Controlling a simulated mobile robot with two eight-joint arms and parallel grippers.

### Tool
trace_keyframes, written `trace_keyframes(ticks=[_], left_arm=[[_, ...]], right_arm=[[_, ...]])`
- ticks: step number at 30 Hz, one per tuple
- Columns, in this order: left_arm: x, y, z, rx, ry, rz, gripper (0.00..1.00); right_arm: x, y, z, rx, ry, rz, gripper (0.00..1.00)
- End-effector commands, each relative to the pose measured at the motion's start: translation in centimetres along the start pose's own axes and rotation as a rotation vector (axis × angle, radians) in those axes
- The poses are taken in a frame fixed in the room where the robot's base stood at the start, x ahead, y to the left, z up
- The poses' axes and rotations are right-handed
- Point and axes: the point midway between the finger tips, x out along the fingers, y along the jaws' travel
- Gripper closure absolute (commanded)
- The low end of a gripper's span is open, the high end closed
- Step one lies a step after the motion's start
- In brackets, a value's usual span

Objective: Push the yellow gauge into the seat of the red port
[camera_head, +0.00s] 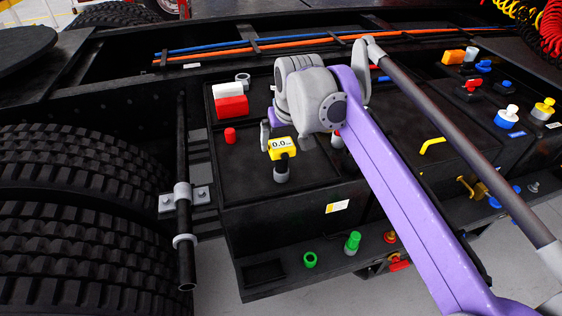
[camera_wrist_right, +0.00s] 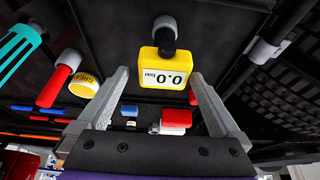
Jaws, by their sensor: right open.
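The yellow gauge (camera_head: 283,146) reads "0.0" and sits on a dark and grey stem (camera_head: 281,171) on the black deck. It also shows in the right wrist view (camera_wrist_right: 170,69). My right gripper (camera_head: 287,138) is open, with its fingertips on either side of the gauge and visible gaps to it in the wrist view (camera_wrist_right: 159,78). Red fittings show at the deck's front edge (camera_head: 390,237) and at the back right (camera_head: 470,85); I cannot tell which is the red port or see its seat. My left gripper is not in view.
A red and white block (camera_head: 231,105) and a small red cylinder (camera_head: 230,135) stand left of the gauge. Green fittings (camera_head: 352,242) are on the front ledge. Large tyres (camera_head: 75,240) fill the left. A dark bar (camera_head: 455,145) crosses the right side.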

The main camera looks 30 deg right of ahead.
Motion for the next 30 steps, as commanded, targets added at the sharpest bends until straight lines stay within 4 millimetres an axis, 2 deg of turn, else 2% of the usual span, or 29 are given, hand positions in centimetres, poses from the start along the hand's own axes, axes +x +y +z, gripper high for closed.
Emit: trace_keyframes(ticks=[6, 9, 18, 30], left_arm=[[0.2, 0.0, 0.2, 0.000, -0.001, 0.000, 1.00], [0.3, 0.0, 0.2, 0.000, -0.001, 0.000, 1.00], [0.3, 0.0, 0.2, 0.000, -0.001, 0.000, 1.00], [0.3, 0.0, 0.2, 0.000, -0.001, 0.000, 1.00]], right_arm=[[3.3, -0.5, 0.2, -0.002, 0.000, 0.000, 0.00], [4.3, -0.4, 0.2, -0.001, 0.000, 0.000, 0.00], [4.7, -0.4, 0.2, -0.001, 0.000, 0.000, 0.02], [4.7, -0.4, 0.2, -0.001, 0.000, 0.000, 0.74]])
